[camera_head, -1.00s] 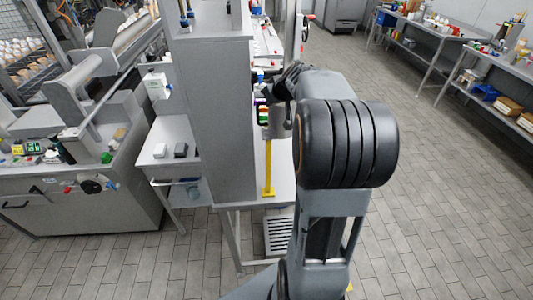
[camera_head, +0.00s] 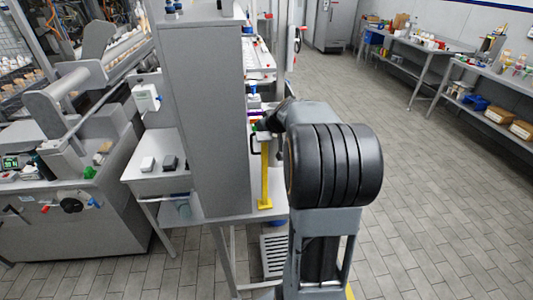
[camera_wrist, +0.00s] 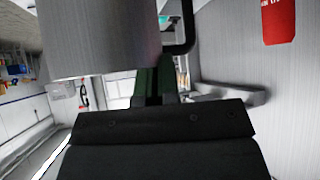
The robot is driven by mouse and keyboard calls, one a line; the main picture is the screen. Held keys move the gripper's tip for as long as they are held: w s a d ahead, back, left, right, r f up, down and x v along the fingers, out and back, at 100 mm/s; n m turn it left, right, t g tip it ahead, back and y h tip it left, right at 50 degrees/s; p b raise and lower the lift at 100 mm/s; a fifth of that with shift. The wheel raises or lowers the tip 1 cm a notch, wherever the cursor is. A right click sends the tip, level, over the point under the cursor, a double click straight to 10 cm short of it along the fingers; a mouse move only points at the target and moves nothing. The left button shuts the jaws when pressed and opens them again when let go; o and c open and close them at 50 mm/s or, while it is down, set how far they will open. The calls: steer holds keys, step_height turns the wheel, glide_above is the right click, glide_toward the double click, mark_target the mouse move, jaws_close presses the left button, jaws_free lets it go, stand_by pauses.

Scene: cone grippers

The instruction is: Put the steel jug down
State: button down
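The steel jug (camera_wrist: 100,38) fills the upper left of the wrist view as a brushed grey cylinder. Its black handle (camera_wrist: 190,28) loops out on its right side. My gripper (camera_wrist: 158,85) has its dark fingers close together at the handle and appears shut on it. In the head view my gripper (camera_head: 268,124) is over the narrow worktop (camera_head: 280,190) beside the tall grey cabinet. My arm hides most of the jug there.
A yellow stand (camera_head: 265,178) rises from the worktop just in front of my gripper. The tall grey cabinet (camera_head: 205,120) stands close on the left. Small items crowd the worktop behind. The tiled floor (camera_head: 430,200) on the right is clear. A red object (camera_wrist: 278,20) shows in the wrist view.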

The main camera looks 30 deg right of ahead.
mark_target(273, 147)
steer(key=shift+f+b, duration=0.5)
steer(key=shift+f, duration=2.6)
steer(key=c, duration=1.4)
jaws_free()
steer(key=shift+f, duration=0.15)
steer(key=shift+o, duration=0.2)
